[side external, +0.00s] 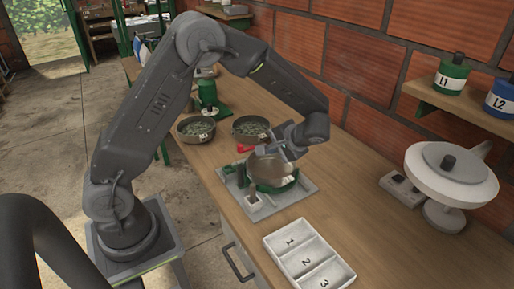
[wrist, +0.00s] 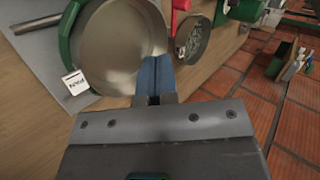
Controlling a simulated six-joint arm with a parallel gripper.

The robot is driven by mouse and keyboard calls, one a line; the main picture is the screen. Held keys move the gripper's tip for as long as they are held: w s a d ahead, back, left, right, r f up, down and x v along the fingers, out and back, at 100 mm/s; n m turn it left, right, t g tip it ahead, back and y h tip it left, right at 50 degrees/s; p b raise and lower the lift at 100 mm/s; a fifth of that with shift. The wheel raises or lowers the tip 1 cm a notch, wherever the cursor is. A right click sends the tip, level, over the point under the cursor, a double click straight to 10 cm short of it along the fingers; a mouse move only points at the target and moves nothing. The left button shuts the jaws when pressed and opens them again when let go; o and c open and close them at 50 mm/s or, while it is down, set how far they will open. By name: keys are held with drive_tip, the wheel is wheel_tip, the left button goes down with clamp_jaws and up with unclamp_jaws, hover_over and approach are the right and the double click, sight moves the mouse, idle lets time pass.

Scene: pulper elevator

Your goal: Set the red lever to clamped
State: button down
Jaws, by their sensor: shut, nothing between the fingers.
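The red lever (side external: 244,148) shows in the side external view, at the upper left of a metal pan-like disc (side external: 264,169) on a green and grey fixture (side external: 285,198). In the wrist view a red part (wrist: 180,8) shows at the top, beyond the disc (wrist: 118,45). My gripper (side external: 291,150) is over the back right of the disc in the side external view. Its blue fingers (wrist: 155,75) are together and empty, by the disc's rim in the wrist view. I cannot tell whether they touch the rim.
Two bowls of greenish contents, one left (side external: 196,129) and one right (side external: 250,128), stand behind the fixture. A white numbered tray (side external: 309,262) lies in front. A white round device (side external: 451,172) stands at right. Bare wooden table (side external: 352,185) lies between.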

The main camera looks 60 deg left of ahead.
sight(242, 150)
drive_tip(key=x, duration=0.9)
drive_tip(key=shift+s+a+f, duration=0.1)
drive_tip(key=shift+a+f, duration=0.15)
drive_tip(key=shift+s+a, duration=0.2)
drive_tip(key=shift+a, duration=0.7)
drive_tip(key=shift+s+a, duration=0.2)
drive_tip(key=shift+a, duration=0.75)
drive_tip(key=shift+m+t, duration=0.3)
drive_tip(key=shift+s+a+m+t, duration=0.1)
drive_tip(key=shift+a+m+t, duration=0.05)
drive_tip(key=shift+m+t, duration=0.3)
